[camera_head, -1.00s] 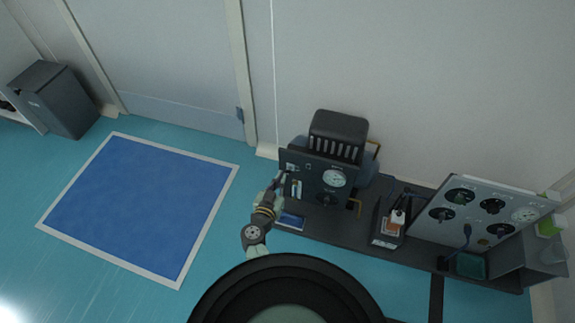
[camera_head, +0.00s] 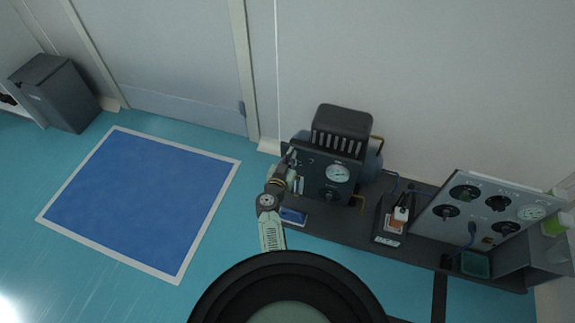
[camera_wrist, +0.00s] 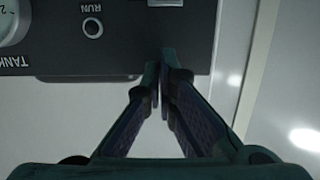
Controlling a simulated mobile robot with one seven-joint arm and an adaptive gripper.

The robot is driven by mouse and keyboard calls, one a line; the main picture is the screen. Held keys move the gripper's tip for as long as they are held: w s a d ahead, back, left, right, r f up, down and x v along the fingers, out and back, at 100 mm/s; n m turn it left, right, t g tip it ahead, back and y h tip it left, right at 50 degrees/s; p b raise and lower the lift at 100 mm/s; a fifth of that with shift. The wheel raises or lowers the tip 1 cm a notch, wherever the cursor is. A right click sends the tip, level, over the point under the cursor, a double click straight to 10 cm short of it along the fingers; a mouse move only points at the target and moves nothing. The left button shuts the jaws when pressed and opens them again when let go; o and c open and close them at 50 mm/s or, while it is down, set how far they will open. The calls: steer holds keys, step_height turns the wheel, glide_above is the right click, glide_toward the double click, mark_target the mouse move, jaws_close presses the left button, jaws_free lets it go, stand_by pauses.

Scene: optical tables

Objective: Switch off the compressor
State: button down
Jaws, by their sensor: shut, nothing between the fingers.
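The compressor has a dark motor cover (camera_head: 341,125) and a dark front panel (camera_head: 316,180) with a white gauge (camera_head: 338,173) and a knob below it. My gripper (camera_head: 291,155) is at the panel's upper left in the head view. In the wrist view, the panel (camera_wrist: 130,48) appears upside down, with a "RUN" label, a round ringed light (camera_wrist: 92,28) and part of the tank gauge (camera_wrist: 11,22). My fingertips (camera_wrist: 163,68) are together and empty, over the panel's edge. A pale fitting (camera_wrist: 165,3), possibly a switch, is cut off at the top. I cannot tell whether the fingers touch the panel.
The compressor stands on a dark bench (camera_head: 330,226). To its right are a small boxed device (camera_head: 388,226) and a grey gauge panel (camera_head: 455,232). A blue floor mat (camera_head: 140,205) lies left, with a dark cabinet (camera_head: 55,95) beyond. The floor between is clear.

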steer(key=shift+s+a+f+b, duration=0.2)
steer(key=shift+s+f, duration=0.25)
steer(key=shift+f, duration=0.3)
steer(key=shift+s+a+f+b, duration=0.15)
steer(key=shift+s+f, duration=0.3)
steer(key=shift+f, duration=0.3)
steer(key=shift+s+f+b, duration=0.15)
steer(key=shift+f+b, duration=0.05)
steer(key=shift+b, duration=0.35)
steer(key=shift+s+f+t+b, duration=0.2)
steer(key=shift+t+b, duration=0.5)
steer(key=shift+b, duration=0.05)
